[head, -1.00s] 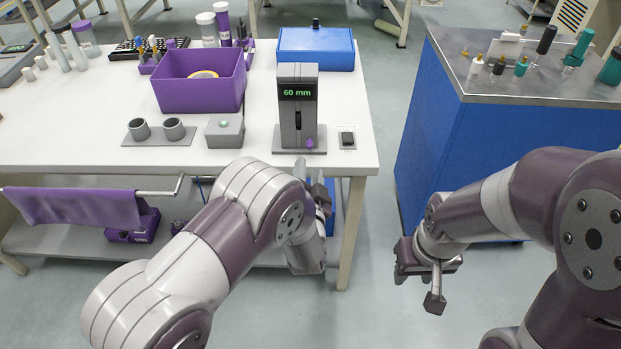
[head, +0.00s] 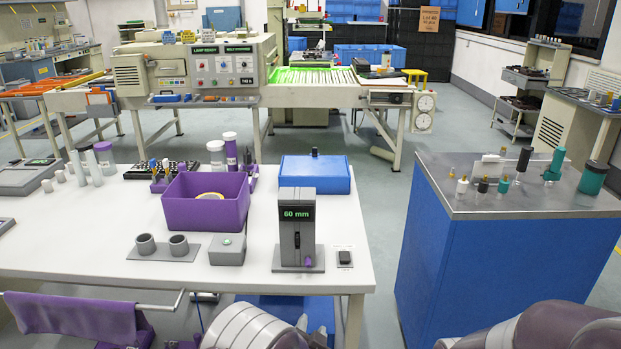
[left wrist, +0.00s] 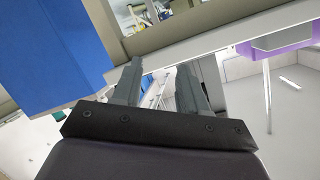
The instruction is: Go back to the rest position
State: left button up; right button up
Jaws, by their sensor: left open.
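My left gripper (head: 308,326) shows only as fingertips at the bottom edge of the head view, in front of the white table's (head: 90,235) front edge. In the left wrist view my left gripper (left wrist: 158,82) has its two grey fingers apart with nothing between them. My left arm is mostly cut off by the bottom edge. Only links of my right arm show at the bottom right of the head view. My right gripper is out of the picture.
The table holds a purple bin (head: 205,213), a grey gauge reading 60 mm (head: 297,235) and a blue box (head: 315,175). A blue cabinet (head: 490,265) with small bottles on its metal top stands at the right. A floor gap (head: 383,230) separates them. Machines (head: 195,75) stand behind.

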pick_arm(q)
jog(key=s+a+f+n+g, duration=0.2)
jog(key=s+f+g, duration=0.3)
jog(key=s+g, duration=0.4)
jog(key=s+a+r+n+g+y, duration=0.1)
jog(key=s+a+r+n+g, duration=0.15)
jog(key=s+a+r, duration=0.4)
jog(key=s+a+r+n+g, duration=0.2)
jog(key=s+a+r+g, duration=0.1)
jog(key=s+a, duration=0.55)
notch_tip(320, 180, up, 16)
jog(key=a+t+p, duration=0.1)
jog(key=p, duration=1.3)
jog(key=shift+n, duration=0.45)
jog(key=shift+a, duration=0.1)
